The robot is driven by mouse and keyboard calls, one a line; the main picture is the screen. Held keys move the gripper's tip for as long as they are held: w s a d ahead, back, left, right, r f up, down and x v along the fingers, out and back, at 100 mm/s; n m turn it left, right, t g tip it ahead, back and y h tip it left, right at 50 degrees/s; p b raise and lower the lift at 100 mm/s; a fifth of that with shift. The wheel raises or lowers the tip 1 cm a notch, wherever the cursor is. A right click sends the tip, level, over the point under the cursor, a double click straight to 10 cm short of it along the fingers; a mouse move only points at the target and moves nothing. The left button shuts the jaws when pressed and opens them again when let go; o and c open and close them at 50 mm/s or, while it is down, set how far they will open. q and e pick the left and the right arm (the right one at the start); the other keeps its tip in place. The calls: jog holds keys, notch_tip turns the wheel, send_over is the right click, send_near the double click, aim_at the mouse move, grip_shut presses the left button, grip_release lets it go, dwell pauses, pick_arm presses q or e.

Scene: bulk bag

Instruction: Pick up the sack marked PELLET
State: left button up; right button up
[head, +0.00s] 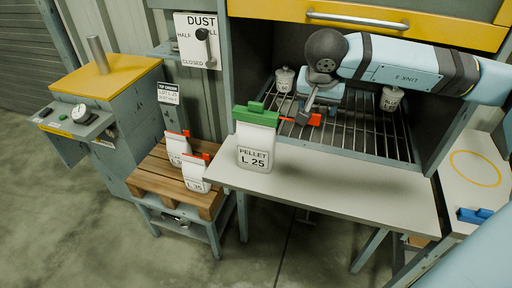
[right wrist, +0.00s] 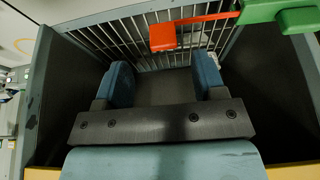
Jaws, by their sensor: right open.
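The white sack marked PELLET L 25 (head: 254,158) stands upright on the pale shelf at the front of the cabinet. A green clip (head: 256,115) closes its top, and an orange piece (head: 312,119) sticks out to the right. My right gripper (head: 302,116) is just right of the clip, by the orange piece. In the right wrist view my right gripper (right wrist: 164,78) is open, with nothing between its blue fingers. The orange piece (right wrist: 163,37) lies beyond the fingertips, and part of the green clip (right wrist: 275,12) shows at the upper right. My left gripper is not in view.
Two white sacks with red clips (head: 193,172) stand on a wooden pallet (head: 158,180) at left. White containers (head: 284,79) (head: 391,98) stand on the cabinet's wire rack (head: 365,135). The shelf (head: 340,195) is clear right of the sack.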

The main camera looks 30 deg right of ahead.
aim_at(315, 115)
jog(key=shift+p+x, duration=0.65)
jog(key=shift+x, duration=2.75)
jog(key=shift+w+a, duration=0.15)
grip_shut()
